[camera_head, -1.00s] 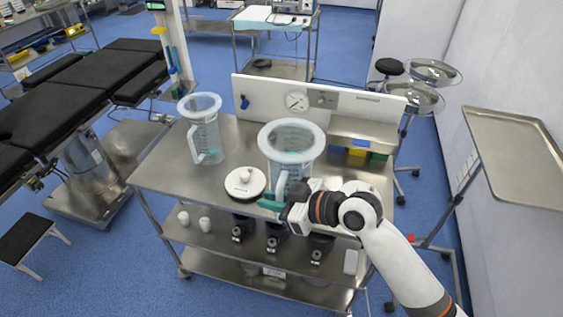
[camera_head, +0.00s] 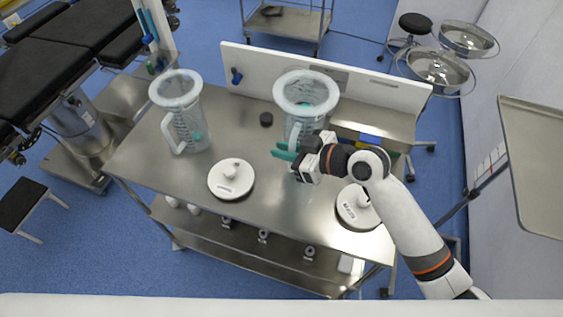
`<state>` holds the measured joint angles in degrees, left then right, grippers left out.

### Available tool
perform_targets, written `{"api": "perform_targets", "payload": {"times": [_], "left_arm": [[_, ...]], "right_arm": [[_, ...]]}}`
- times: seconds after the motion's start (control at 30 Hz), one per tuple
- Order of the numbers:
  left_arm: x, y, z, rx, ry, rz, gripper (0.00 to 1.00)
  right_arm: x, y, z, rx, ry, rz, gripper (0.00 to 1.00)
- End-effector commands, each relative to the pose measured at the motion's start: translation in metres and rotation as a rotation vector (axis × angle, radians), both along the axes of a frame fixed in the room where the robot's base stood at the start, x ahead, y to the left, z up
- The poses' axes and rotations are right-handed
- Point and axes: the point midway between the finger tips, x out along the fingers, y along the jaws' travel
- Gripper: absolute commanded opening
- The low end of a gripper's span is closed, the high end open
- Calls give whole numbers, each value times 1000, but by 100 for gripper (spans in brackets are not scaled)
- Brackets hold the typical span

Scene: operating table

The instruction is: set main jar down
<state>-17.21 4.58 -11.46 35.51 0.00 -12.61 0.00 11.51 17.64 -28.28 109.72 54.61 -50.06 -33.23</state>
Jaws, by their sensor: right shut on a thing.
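A clear jar (camera_head: 299,125) with a wide pale rim stands upright at the back middle of the steel cart top, in front of the white panel. My right gripper (camera_head: 285,152) is shut on it at its near side, with teal fingers. The gripper hides part of the jar's lower body, so I cannot tell whether its base touches the cart top (camera_head: 262,205). A second clear jar (camera_head: 183,140) with a handle stands on the cart at the left. My left gripper is not in view.
A white lid (camera_head: 232,180) lies at the front middle of the cart, and another (camera_head: 352,211) at the front right, partly behind my right arm. A small black knob (camera_head: 266,119) sits between the jars. The white panel (camera_head: 380,88) borders the back edge.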

Motion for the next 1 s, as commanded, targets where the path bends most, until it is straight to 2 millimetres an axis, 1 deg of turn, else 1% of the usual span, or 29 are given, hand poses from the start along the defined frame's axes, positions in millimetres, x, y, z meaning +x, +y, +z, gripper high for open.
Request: {"api": "perform_targets", "payload": {"times": [0.1, 0.27, 0.5, 0.6, 0.87, 1.0], "left_arm": [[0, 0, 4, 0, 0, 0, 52], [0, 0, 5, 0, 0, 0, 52], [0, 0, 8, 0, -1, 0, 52], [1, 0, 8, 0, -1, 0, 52], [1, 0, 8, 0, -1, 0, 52], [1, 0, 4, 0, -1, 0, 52]], "right_arm": [[0, 0, -17, 2, 0, -3, 0], [1, 0, -29, 3, -3, -1, 0], [1, 0, -57, 3, -1, -3, 0], [1, 0, -65, 2, -2, -3, 0], [1, 0, -66, 2, -5, -2, 0], [1, 0, -70, 2, -5, -2, 0]]}}
